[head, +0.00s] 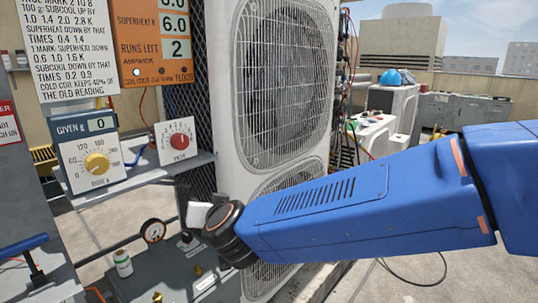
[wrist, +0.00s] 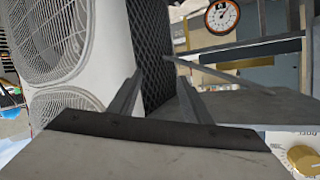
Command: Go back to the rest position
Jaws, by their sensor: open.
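My blue arm reaches in from the right in the head view, across the front of the large white condenser (head: 272,80). Its dark wrist ends at my gripper (head: 190,207), which is small and partly hidden there, near the shelf with the red-knob dial box (head: 177,141). In the wrist view, the two dark fingers of my gripper (wrist: 160,78) stand apart with nothing between them. The condenser (wrist: 62,50) fills the left of that view, and dark mesh (wrist: 150,50) lies behind the fingers.
A dosing box with a yellow knob (head: 97,163) stands at the left, below an orange display panel (head: 152,40). A round gauge (head: 153,231) and a small bottle (head: 123,264) are low, near my wrist. Open rooftop floor (head: 400,285) shows at the lower right.

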